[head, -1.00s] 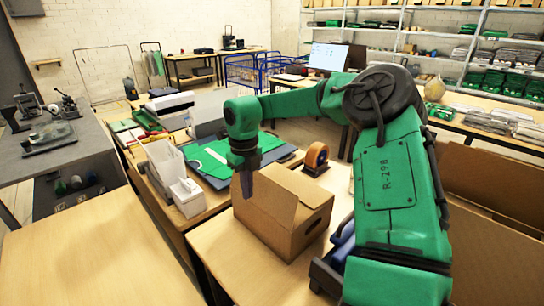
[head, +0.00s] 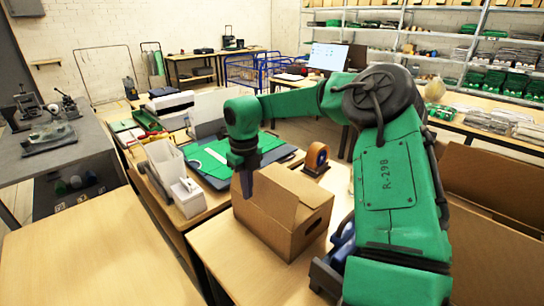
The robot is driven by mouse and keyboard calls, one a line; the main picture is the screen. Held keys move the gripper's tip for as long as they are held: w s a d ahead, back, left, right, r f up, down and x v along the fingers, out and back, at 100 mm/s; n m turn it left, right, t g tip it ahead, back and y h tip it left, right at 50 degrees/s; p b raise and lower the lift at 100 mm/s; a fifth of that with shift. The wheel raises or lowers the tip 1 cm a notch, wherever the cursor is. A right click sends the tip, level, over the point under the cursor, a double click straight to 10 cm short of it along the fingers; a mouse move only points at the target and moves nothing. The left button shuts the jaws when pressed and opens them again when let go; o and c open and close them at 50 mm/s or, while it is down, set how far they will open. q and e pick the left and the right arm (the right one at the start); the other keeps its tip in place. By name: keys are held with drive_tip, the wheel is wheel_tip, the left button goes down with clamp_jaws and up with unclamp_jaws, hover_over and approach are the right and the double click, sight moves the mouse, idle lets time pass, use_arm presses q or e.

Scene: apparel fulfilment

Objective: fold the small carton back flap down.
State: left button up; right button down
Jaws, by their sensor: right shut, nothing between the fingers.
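The small carton (head: 291,215) stands on the light wooden table in the middle of the head view. One top flap (head: 292,182) lies across its far side, and the near-right flap area shows a tilted edge. My right arm comes in from the right, and its gripper (head: 246,194) points down at the carton's left end. The gripper is shut with nothing in it, its tips close to the carton's upper left edge; I cannot tell whether they touch it. My left gripper is not in view.
A tape dispenser (head: 316,157) stands behind the carton. A large open carton (head: 497,245) stands at the right. The table in front of the small carton is clear.

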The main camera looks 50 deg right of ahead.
sight(268, 180)
drive_tip(key=shift+d, duration=0.15)
idle(0.3)
drive_tip(key=shift+s+d+f, duration=0.1)
drive_tip(key=shift+d+f, duration=0.05)
drive_tip(key=shift+d, duration=0.6)
drive_tip(key=shift+s+d+f, duration=0.1)
drive_tip(key=shift+d+f, duration=0.05)
drive_tip(key=shift+d, duration=0.55)
drive_tip(key=shift+s+d+p, duration=0.2)
drive_tip(key=shift+d+p, duration=0.25)
drive_tip(key=shift+d, duration=1.7)
drive_tip(key=shift+f, duration=0.25)
drive_tip(key=f+b, duration=0.1)
drive_tip(key=d+f+b, duration=0.1)
drive_tip(key=shift+f, duration=0.35)
drive_tip(key=shift+d, duration=0.1)
